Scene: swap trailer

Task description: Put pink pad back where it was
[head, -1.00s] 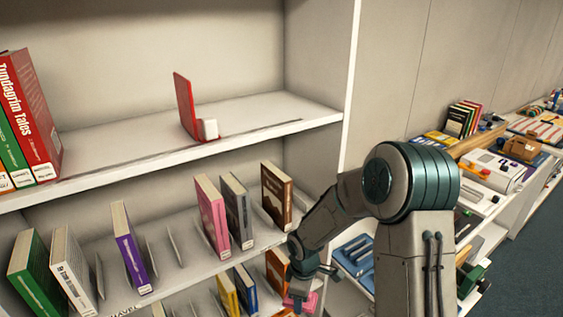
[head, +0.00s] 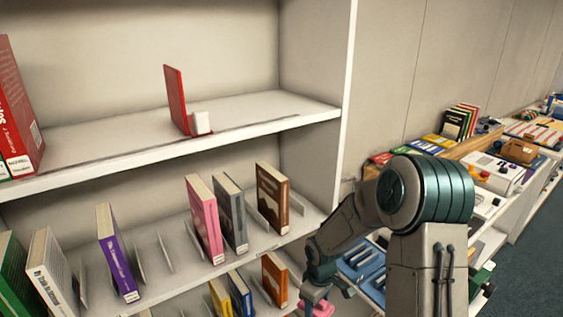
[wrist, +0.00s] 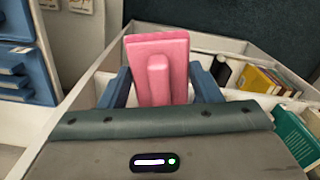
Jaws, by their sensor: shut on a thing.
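The pink pad (wrist: 158,55) is a flat pink block with a raised rib, held between the two blue fingers of my gripper (wrist: 160,85) in the wrist view. In the head view the pad (head: 321,308) shows only as a small pink piece at the bottom edge, below my gripper (head: 318,290). My gripper is shut on it, in front of the right end of the lower shelves. Much of the pad is cut off in the head view.
A white bookcase (head: 342,130) with upright books fills the left. A red bookend (head: 176,98) stands on its upper shelf. To the right, blue trays (head: 362,262) and a long counter with a white device (head: 500,172) run along the wall. Dark floor (head: 530,245) is clear at far right.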

